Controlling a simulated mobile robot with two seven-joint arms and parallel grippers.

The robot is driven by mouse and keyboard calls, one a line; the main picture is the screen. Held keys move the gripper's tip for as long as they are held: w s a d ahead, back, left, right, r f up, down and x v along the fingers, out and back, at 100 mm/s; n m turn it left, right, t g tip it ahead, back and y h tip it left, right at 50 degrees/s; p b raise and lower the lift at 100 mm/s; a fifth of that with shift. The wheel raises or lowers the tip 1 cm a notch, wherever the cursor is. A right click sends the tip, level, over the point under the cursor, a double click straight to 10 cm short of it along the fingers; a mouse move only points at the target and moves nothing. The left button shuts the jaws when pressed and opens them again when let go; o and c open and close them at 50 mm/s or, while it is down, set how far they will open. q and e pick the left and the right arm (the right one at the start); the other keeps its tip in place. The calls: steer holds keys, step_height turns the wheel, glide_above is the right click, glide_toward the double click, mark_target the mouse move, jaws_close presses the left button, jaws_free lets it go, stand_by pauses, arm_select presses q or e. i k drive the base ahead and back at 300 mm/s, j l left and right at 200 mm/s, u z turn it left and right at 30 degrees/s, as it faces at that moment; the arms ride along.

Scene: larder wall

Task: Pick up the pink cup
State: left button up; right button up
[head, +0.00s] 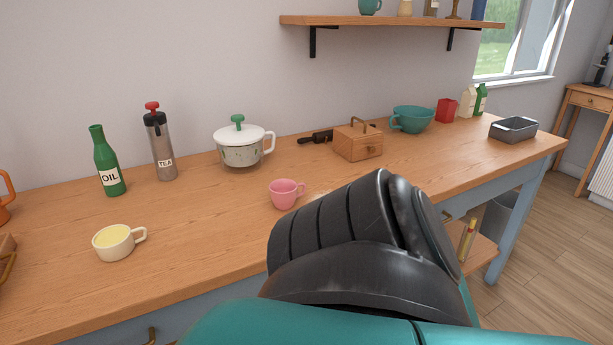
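The pink cup (284,195) stands upright on the wooden counter (210,215), near the middle of the view. Its handle points right, towards my arm. A black and teal part of my own arm fills the lower middle and right of the view, just in front and to the right of the cup. Neither gripper's fingers can be seen, so I cannot tell where they are relative to the cup.
A cream cup (115,243) stands left of the pink cup. Behind are a green oil bottle (108,165), a tea flask (160,145), a white-lidded pot (240,150), a wooden box (352,145) and a teal bowl (413,121). The counter around the pink cup's left is bare.

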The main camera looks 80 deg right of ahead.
mark_target(284, 193)
steer(key=z, duration=2.4)
